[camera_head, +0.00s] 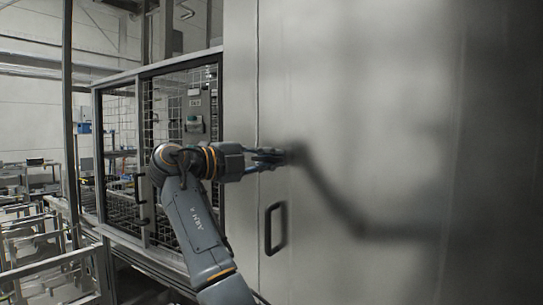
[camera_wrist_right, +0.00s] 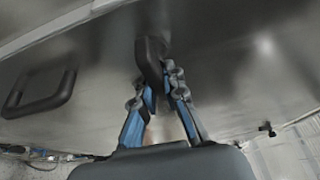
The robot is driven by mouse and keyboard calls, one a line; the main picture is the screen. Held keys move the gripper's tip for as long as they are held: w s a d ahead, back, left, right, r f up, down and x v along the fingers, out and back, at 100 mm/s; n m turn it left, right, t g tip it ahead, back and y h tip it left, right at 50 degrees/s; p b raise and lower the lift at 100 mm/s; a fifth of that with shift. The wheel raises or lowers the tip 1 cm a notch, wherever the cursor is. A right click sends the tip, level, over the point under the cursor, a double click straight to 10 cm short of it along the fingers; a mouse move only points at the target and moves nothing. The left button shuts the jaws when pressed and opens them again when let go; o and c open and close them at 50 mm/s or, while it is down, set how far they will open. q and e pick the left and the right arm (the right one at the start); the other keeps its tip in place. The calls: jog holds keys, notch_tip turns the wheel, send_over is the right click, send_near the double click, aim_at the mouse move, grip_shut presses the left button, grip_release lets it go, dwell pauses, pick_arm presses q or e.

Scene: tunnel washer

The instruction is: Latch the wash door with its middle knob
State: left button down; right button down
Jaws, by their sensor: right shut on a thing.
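The wash door (camera_head: 380,80) is a large smooth steel panel filling the right of the head view. My right gripper (camera_head: 276,157) is against it, near its left edge. In the right wrist view the fingers of this gripper (camera_wrist_right: 162,88) are shut on a dark knob (camera_wrist_right: 150,58) on the door's face. The knob is largely hidden by the fingers in the head view. A black pull handle (camera_head: 275,228) sits below the gripper; it also shows at the left of the wrist view (camera_wrist_right: 40,92). My left gripper is not in view.
A narrow seam (camera_head: 257,90) runs along the door's left edge. Metal rails (camera_head: 60,270) fill the lower left. A small dark fitting (camera_wrist_right: 267,128) shows near the panel's edge in the wrist view.

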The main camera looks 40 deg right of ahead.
dwell(0.5)
jog(key=c, duration=1.7)
grip_release()
jog(key=o, duration=0.3)
jog(key=shift+w, duration=0.2)
jog(key=shift+s+a, duration=0.1)
jog(key=shift+a, duration=0.4)
jog(key=a, duration=1.1)
